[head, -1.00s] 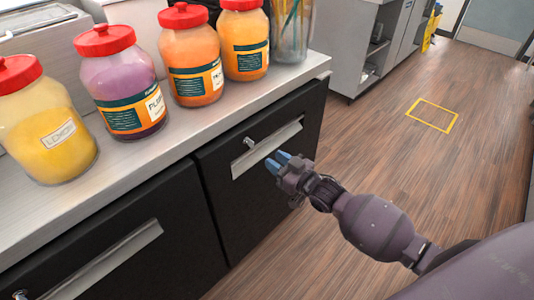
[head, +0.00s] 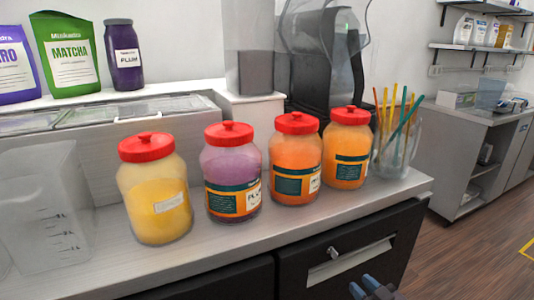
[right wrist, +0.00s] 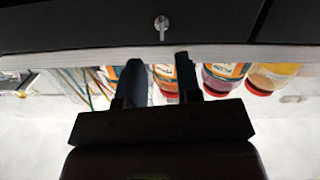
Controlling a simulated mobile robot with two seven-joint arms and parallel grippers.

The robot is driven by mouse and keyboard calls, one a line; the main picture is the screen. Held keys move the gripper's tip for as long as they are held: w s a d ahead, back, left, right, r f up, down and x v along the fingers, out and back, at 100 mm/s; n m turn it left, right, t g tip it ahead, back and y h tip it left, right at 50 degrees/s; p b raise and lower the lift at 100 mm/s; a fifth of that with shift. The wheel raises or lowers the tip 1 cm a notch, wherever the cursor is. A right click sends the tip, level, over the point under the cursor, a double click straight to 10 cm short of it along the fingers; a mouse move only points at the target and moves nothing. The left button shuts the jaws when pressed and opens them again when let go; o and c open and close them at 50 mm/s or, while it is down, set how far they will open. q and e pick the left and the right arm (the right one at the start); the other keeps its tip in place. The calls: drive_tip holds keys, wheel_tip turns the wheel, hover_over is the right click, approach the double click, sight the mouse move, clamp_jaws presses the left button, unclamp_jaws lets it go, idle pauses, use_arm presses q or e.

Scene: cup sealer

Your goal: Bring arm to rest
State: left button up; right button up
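My right gripper (head: 369,287) shows at the bottom edge of the head view, only its blue fingertips in sight. It is in front of the black drawer (head: 345,258), just below and right of the metal handle (head: 349,262). I cannot tell whether it touches the drawer. In the right wrist view the two dark fingers (right wrist: 160,82) stand apart with nothing gripped between them. My left gripper is not in view.
Four red-lidded jars, yellow (head: 155,190), purple (head: 231,172), orange (head: 295,160) and amber (head: 347,148), line the counter (head: 220,250). A container of straws (head: 397,145) stands right of them, a clear pitcher (head: 45,210) left. Open floor (head: 460,265) lies right.

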drive_tip(key=s+f+m+g+h, duration=0.1)
drive_tip(key=s+f, duration=0.3)
drive_tip(key=s, duration=0.4)
drive_tip(key=s+d+f+m+g+h, duration=0.1)
drive_tip(key=s+f+m+g+h, duration=0.1)
drive_tip(key=s, duration=0.7)
drive_tip(key=s+f+m+g+h, duration=0.1)
drive_tip(key=s+f+h, duration=0.2)
drive_tip(key=s, duration=0.6)
wheel_tip(320, 180, down, 3)
drive_tip(key=shift+d+r+m+g, duration=0.2)
drive_tip(key=shift+d+m+g, duration=0.1)
drive_tip(key=shift+d+g, duration=0.1)
